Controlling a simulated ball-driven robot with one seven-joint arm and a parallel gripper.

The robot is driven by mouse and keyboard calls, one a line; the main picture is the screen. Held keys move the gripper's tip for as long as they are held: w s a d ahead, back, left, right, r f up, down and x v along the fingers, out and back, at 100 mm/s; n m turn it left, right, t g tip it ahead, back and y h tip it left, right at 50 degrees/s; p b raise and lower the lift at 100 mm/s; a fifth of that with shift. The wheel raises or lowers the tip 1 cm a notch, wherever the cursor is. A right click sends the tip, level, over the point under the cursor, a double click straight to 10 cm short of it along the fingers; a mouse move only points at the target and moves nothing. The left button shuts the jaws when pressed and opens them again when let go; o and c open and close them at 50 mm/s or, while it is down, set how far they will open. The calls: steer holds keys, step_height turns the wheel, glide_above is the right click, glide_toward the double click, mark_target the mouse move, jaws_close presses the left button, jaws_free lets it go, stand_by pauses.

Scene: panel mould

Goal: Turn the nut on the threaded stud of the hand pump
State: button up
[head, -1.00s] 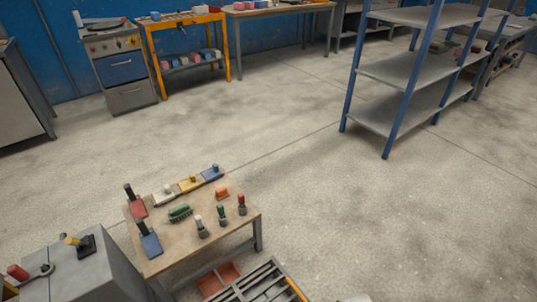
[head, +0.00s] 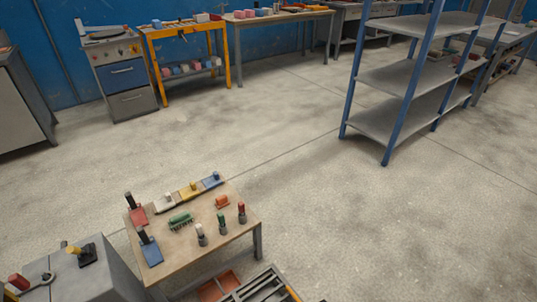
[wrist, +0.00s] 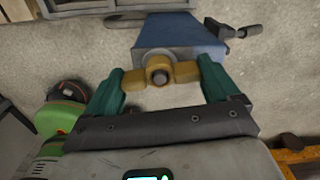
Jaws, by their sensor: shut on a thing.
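In the wrist view, the ochre nut (wrist: 184,72) has a lobe on each side and sits around the dark end of the threaded stud (wrist: 160,77). My gripper (wrist: 160,75) has green fingers, one at each side of the nut, and is shut on it. Behind the nut is the blue-grey body (wrist: 188,36) that bears the stud, which I take for the hand pump. A dark lever sticks out at its upper right. The threads behind the nut are hidden. My gripper does not show in the head view.
The head view shows a low wooden table (head: 205,247) with several small tools and blocks. A grey cabinet (head: 92,281) stands at lower left. A blue-framed shelf (head: 395,75) is at right. Open floor (head: 290,190) lies between. A green-and-red object (wrist: 62,120) is left of my gripper.

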steer(key=shift+m, duration=0.6)
steer(key=o, duration=0.8)
step_height(320, 180, up, 11)
steer(key=p, duration=0.3)
steer(key=shift+f, duration=0.1)
steer(key=shift+c, duration=0.6)
